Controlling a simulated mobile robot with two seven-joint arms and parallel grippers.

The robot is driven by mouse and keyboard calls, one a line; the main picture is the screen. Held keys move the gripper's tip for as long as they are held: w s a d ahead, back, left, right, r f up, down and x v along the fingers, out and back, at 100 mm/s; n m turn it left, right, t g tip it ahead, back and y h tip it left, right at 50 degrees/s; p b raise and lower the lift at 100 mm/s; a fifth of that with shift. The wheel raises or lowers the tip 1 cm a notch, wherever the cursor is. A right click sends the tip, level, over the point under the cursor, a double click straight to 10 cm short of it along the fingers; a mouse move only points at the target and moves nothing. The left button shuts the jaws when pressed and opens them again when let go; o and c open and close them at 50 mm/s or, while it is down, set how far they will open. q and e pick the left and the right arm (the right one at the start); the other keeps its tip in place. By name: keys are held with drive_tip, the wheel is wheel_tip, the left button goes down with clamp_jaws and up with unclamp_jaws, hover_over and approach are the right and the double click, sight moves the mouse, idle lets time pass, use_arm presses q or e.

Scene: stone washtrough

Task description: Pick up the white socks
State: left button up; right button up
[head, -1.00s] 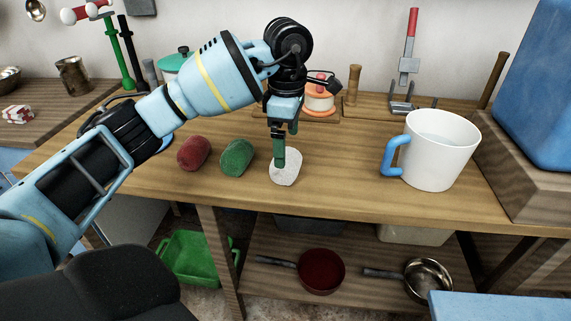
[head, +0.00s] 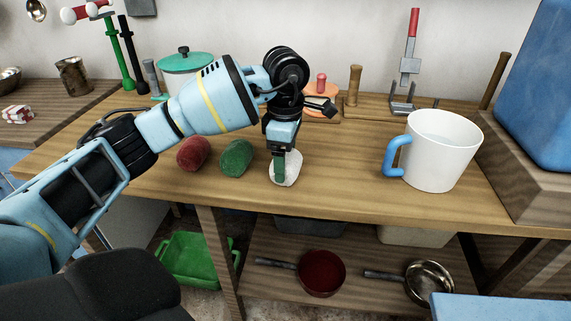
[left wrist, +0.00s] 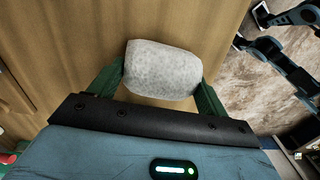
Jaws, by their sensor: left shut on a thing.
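The white socks (head: 291,170) are a rolled, rounded bundle on the wooden table near its front edge. My left gripper (head: 279,168) points down from above and is shut on them. In the left wrist view the white socks (left wrist: 163,69) lie between the two green fingers (left wrist: 160,85), one at each end. I cannot tell whether the socks are clear of the table top. My right gripper does not show.
A green roll (head: 237,158) and a red roll (head: 194,153) lie left of the socks. A large white mug (head: 446,150) with a blue handle stands to the right. A green-lidded pot (head: 186,63) stands behind. The table between socks and mug is clear.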

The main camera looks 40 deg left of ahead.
use_arm(q)
drive_tip(key=shift+r, duration=0.45)
wheel_tip(320, 180, up, 3)
drive_tip(key=shift+s+d+f+p, duration=0.1)
drive_tip(key=shift+d+p, duration=0.05)
drive_tip(key=shift+p, duration=0.15)
drive_tip(key=s+d+r, duration=0.1)
drive_tip(key=s+d, duration=0.8)
drive_tip(key=d, duration=0.3)
drive_tip(key=shift+s+d+r+p, duration=0.15)
drive_tip(key=shift+s+d+p, duration=0.05)
drive_tip(key=shift+s+p, duration=0.2)
